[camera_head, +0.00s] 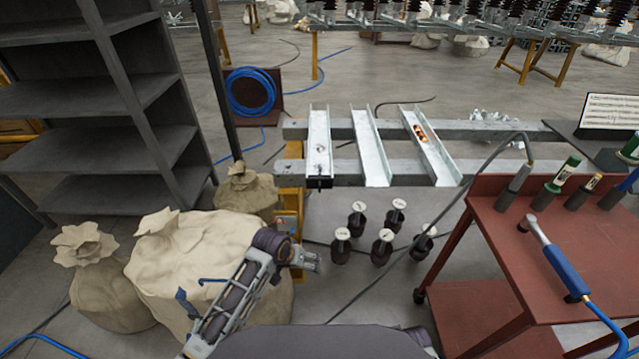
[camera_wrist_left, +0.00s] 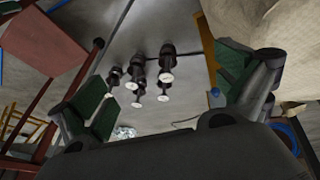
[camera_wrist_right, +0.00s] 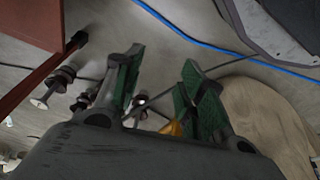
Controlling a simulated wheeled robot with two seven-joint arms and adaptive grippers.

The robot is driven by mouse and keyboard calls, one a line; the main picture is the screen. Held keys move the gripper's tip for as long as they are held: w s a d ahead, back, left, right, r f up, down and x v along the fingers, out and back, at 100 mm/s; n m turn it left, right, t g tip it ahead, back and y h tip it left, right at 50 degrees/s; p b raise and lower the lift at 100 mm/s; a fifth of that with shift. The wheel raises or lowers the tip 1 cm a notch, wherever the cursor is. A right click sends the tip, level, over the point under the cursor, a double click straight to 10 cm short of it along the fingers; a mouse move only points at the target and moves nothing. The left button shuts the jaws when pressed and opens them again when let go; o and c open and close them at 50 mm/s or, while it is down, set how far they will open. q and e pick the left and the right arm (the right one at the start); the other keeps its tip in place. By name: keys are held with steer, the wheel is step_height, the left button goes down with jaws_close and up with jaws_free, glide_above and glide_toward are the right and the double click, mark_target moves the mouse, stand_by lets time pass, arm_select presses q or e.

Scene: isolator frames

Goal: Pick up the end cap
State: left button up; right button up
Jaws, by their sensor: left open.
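No part is plainly recognisable as the end cap. A small black block (camera_head: 319,183) sits at the near end of the left metal channel (camera_head: 319,140); I cannot tell whether it is the cap. Several dark ribbed insulators with pale round tops (camera_head: 385,240) stand on the floor; they also show beyond the left fingers in the left wrist view (camera_wrist_left: 138,75). My left gripper (camera_head: 312,261) is open and empty, left of the insulators and beside the yellow post. My right gripper (camera_wrist_right: 160,85) is open and empty in the right wrist view; the head view does not show it.
A red cart (camera_head: 560,240) with a blue-handled tool (camera_head: 565,270) and several bottle-like items stands at the right. Tan sacks (camera_head: 200,260) and a dark shelf (camera_head: 100,100) are at the left. Two more channels (camera_head: 370,145) lie on the frame beams. Cables cross the floor.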

arm_select(q)
steer(key=w+d+r, duration=0.7)
steer(key=w+r, duration=0.4)
steer(key=w+r+n+t+y+b, duration=0.1)
steer(key=w+r+y, duration=0.1)
steer(key=w+r, duration=0.6)
steer(key=shift+w+a+r+n+y, duration=0.3)
steer(key=shift+a+r+n+y, duration=0.1)
steer(key=shift+r, duration=1.4)
arm_select(e)
steer(key=s+d+f, duration=0.1)
steer(key=s+f, duration=0.3)
steer(key=f, duration=0.4)
steer(key=s+d+f, duration=0.1)
steer(key=s+f, duration=0.3)
steer(key=f, duration=0.5)
steer(key=shift+s+f, duration=0.15)
steer(key=shift+f, duration=0.15)
steer(key=shift+d, duration=0.1)
